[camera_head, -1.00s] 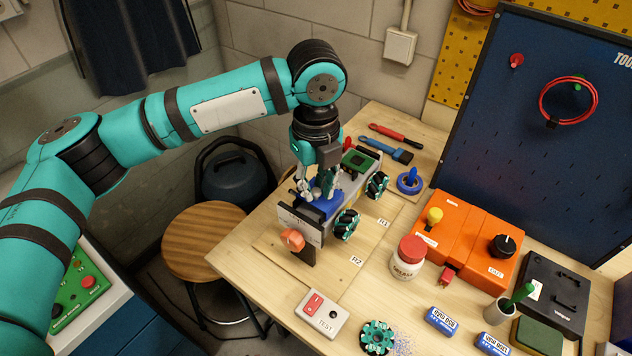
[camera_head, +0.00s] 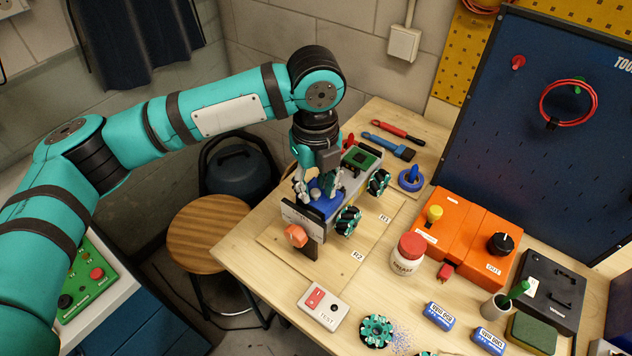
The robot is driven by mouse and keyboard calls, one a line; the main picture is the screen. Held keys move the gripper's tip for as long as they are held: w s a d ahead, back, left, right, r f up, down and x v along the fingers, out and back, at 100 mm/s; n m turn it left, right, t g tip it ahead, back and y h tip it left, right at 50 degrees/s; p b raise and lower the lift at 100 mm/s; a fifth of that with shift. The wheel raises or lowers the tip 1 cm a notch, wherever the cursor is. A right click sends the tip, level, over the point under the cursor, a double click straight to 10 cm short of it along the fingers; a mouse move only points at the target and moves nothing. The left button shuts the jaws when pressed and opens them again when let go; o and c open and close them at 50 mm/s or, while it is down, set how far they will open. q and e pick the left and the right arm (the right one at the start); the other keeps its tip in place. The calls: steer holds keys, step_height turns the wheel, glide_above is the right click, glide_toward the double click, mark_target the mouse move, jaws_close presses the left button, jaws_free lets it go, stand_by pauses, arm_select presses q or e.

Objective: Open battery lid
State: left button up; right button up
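The wheeled robot car (camera_head: 300,220) stands on the wooden bench, with green mecanum wheels on its right side. A blue lid (camera_head: 326,207) lies on its top, and a green circuit board (camera_head: 359,158) sits behind it. My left gripper (camera_head: 318,196) points down over the blue lid, at or very near its surface. Its fingers are partly hidden by its own body and small in view, so I cannot tell whether they hold the lid. My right gripper is not in view.
Two blue batteries (camera_head: 439,315) lie at the front right. An orange charger box (camera_head: 467,238), a red-capped jar (camera_head: 408,254) and a test box (camera_head: 323,305) stand on the bench. A stool (camera_head: 208,238) is left of it.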

mark_target(315, 191)
arm_select(q)
steer(key=shift+o, duration=0.7)
step_height(315, 191, up, 12)
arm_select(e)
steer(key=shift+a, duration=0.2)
